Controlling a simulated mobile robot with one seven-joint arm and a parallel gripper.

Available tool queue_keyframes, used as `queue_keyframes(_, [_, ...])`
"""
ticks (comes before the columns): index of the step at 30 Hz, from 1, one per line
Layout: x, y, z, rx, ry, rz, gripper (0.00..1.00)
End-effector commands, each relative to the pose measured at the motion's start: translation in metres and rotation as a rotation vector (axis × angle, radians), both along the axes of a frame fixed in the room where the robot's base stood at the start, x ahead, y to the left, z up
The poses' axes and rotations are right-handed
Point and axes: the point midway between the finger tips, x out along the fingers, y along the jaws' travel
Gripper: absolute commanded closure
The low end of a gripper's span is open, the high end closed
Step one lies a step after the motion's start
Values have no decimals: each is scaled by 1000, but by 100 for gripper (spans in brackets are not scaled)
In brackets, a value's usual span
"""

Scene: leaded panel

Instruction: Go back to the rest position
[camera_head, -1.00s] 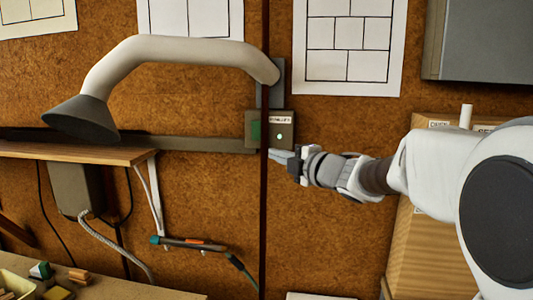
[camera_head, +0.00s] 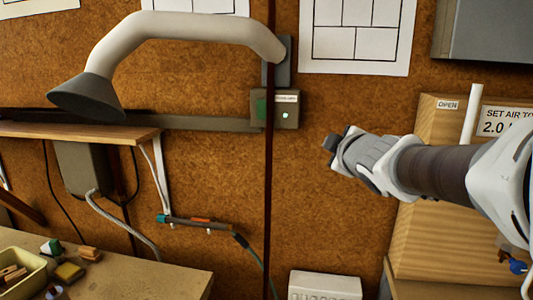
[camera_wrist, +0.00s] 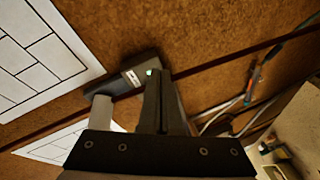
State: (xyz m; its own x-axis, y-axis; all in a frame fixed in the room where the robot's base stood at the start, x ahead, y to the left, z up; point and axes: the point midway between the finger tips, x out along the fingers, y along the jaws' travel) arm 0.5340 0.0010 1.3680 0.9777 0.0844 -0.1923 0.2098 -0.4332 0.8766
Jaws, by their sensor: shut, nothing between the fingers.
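My gripper (camera_head: 330,143) is in front of the brown wall, right of and a little below the small switch box (camera_head: 275,108). It is apart from the box in the head view. The box has a green part on its left and a small lit dot. The fingertips are hard to make out in the head view.
A fume hood arm (camera_head: 175,30) curves over a wooden shelf (camera_head: 80,131). A soldering iron (camera_head: 195,223) hangs below. A bench (camera_head: 150,278) with a yellow tray (camera_head: 35,272) is lower left. A wooden cabinet (camera_head: 430,235) marked OPEN stands behind my arm.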

Motion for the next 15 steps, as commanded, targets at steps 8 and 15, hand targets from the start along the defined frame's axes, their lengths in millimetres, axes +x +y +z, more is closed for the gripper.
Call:
queue_keyframes(8, [-118,-40,-66,424,323,-413,100])
queue_keyframes(15, [-230,-23,-137,747,644,-655,100])
